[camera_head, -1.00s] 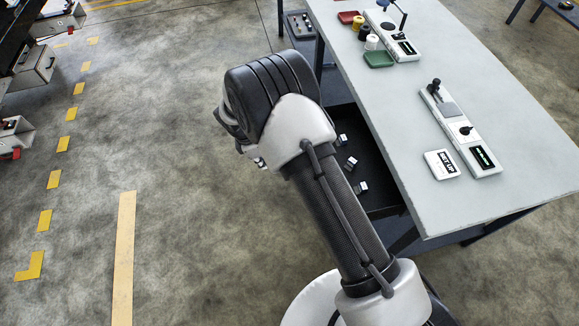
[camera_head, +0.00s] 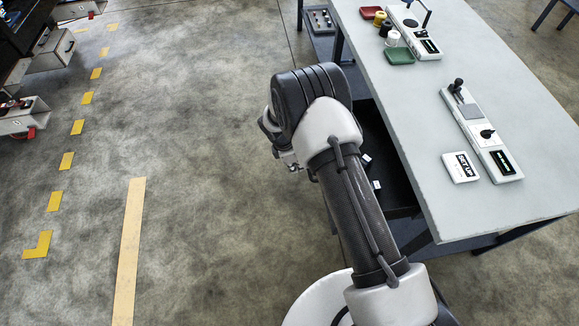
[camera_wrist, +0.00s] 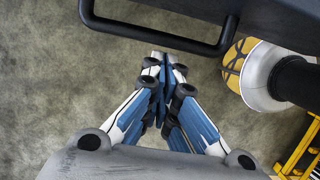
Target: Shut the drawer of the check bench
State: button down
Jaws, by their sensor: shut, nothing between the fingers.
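The check bench (camera_head: 480,200) has a pale top and stands at the right in the head view. Its dark drawer (camera_head: 402,197) is out beneath the top's left edge, partly hidden by my arm. Small white-marked items show inside it. In the wrist view, a dark bar handle (camera_wrist: 160,47) crosses the top, joined to a dark front (camera_wrist: 270,22). My gripper (camera_wrist: 165,62) is shut and empty, its fingertips just below the bar in the picture. I cannot tell whether they touch it. The fingertips are hidden in the head view.
On the bench top stand a long device with a lever (camera_head: 482,130), a white card (camera_head: 460,167), another device (camera_head: 412,32) and a green tray (camera_head: 399,56). Open floor with yellow tape marks (camera_head: 67,161) lies left. Grey boxes (camera_head: 52,50) jut out at far left.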

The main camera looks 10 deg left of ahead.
jog(key=shift+d, duration=0.15)
jog(key=w+d, duration=0.2)
jog(key=d, duration=0.6)
jog(key=w+d, duration=0.3)
jog(key=d, duration=0.6)
jog(key=w+d, duration=0.2)
jog(key=d, duration=0.6)
jog(key=shift+w+d+b, duration=0.2)
jog(key=shift+d+b, duration=0.1)
jog(key=shift+d, duration=0.05)
jog(key=shift+a+f, duration=0.1)
jog(key=shift+a, duration=0.2)
jog(key=a, duration=0.2)
jog(key=shift+s+a+f+b, duration=0.3)
jog(key=shift+s+b, duration=0.1)
jog(key=p+v, duration=0.3)
jog(key=v, duration=0.7)
jog(key=shift+s+a, duration=0.2)
jog(key=shift+a, duration=0.25)
